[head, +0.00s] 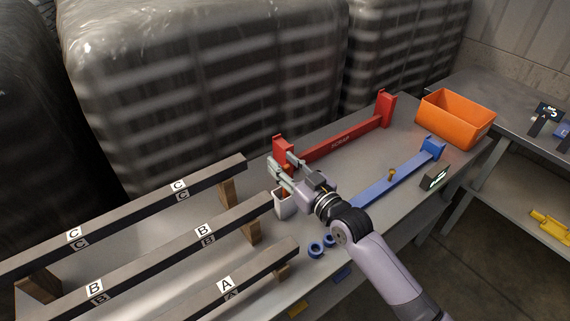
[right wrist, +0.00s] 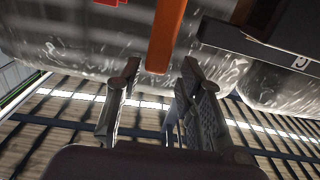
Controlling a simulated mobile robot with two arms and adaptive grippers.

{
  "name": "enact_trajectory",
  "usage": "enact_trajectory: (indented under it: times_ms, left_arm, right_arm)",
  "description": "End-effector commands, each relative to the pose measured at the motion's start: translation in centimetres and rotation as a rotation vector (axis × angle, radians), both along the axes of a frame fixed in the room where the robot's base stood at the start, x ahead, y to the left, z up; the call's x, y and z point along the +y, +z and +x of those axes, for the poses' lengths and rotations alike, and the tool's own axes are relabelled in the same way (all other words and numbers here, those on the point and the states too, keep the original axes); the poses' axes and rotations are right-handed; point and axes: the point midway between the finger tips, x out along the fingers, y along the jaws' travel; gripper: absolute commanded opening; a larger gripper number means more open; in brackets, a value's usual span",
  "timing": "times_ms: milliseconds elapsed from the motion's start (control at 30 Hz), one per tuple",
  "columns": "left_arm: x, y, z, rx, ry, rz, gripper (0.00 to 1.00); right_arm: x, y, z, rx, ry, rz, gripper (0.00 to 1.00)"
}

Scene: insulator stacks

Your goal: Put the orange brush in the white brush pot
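The white brush pot (head: 285,208) stands on the grey bench, at the ends of the dark rails. My right gripper (head: 283,169) is above and slightly behind it in the picture, with its fingers apart. In the right wrist view, the orange brush (right wrist: 165,35) shows as a flat orange strip. Its end lies between the fingertips of the right gripper (right wrist: 158,78), with a gap visible on each side. Only a bit of orange shows between the fingers in the head view. The brush's other end is hidden, so I cannot tell whether it is inside the pot. My left gripper is out of view.
Dark rails marked A, B and C (head: 182,191) lie to the left. A red rack (head: 340,142) and a blue rack (head: 400,178) stand to the right, with an orange bin (head: 455,118) beyond. Blue rings (head: 316,249) lie near the front edge.

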Motion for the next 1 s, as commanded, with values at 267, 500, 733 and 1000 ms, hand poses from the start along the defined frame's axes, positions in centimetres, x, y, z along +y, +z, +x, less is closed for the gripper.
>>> enact_trajectory:
  times_ms: [267,500,733,1000]
  left_arm:
    - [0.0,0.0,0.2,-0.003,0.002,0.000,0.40]
    - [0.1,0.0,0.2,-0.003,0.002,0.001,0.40]
    - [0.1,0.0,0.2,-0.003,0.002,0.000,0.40]
    - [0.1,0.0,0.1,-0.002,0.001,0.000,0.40]
  right_arm:
    - [0.0,0.0,0.0,0.001,0.000,-0.001,0.39]
    - [-1.3,-0.2,-1.8,0.002,0.000,-0.001,0.39]
    - [-4.2,-0.2,-5.8,0.003,0.000,-0.003,0.39]
    - [-6.7,-0.1,-9.1,0.000,0.000,-0.001,0.39]
